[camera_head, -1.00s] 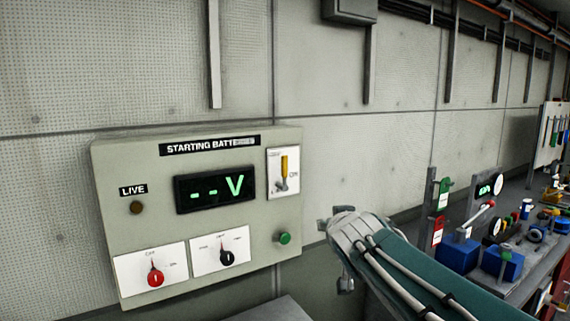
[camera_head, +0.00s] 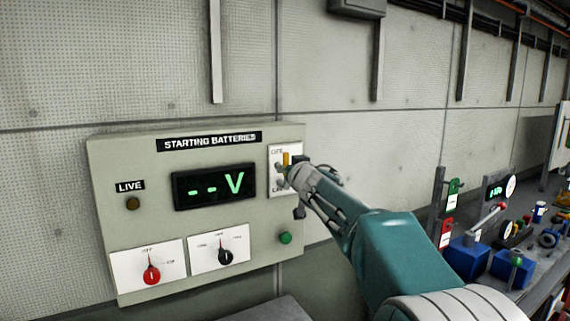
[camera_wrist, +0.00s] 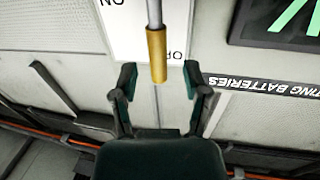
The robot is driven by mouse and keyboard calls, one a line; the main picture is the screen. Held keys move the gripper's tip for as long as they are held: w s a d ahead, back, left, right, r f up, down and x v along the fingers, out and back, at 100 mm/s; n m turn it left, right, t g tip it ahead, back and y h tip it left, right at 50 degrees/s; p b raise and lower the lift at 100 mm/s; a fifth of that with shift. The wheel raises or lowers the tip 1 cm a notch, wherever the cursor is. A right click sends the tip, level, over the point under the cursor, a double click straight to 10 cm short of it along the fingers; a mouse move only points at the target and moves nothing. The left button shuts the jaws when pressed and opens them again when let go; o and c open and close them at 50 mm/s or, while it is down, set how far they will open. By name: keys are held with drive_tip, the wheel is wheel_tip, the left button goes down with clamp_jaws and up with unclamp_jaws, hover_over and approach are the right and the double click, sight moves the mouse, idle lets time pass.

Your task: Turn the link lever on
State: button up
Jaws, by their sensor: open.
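The link lever (camera_head: 287,158) has a yellow handle and sits on a white plate at the upper right of the starting batteries panel (camera_head: 112,225). In the head view the handle points up, partly hidden by my gripper (camera_head: 284,172). In the wrist view, which is upside down, the yellow-brass handle (camera_wrist: 157,50) on its grey rod reaches in between my gripper's fingertips (camera_wrist: 159,74). The fingers are open, one on each side of the handle, with gaps visible. The plate (camera_wrist: 125,38) shows partial "ON" and "OF" lettering.
The panel also carries a green voltage display (camera_head: 214,187), a red knob (camera_head: 152,274), a black knob (camera_head: 225,256), a green button (camera_head: 285,238) and an unlit live lamp (camera_head: 133,204). A cluttered workbench with blue blocks (camera_head: 466,259) stands at the right.

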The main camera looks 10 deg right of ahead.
sight(284, 162)
drive_tip(key=shift+w+a, duration=0.1)
drive_tip(key=shift+w, duration=1.5)
clamp_jaws()
drive_tip(key=shift+a, duration=0.25)
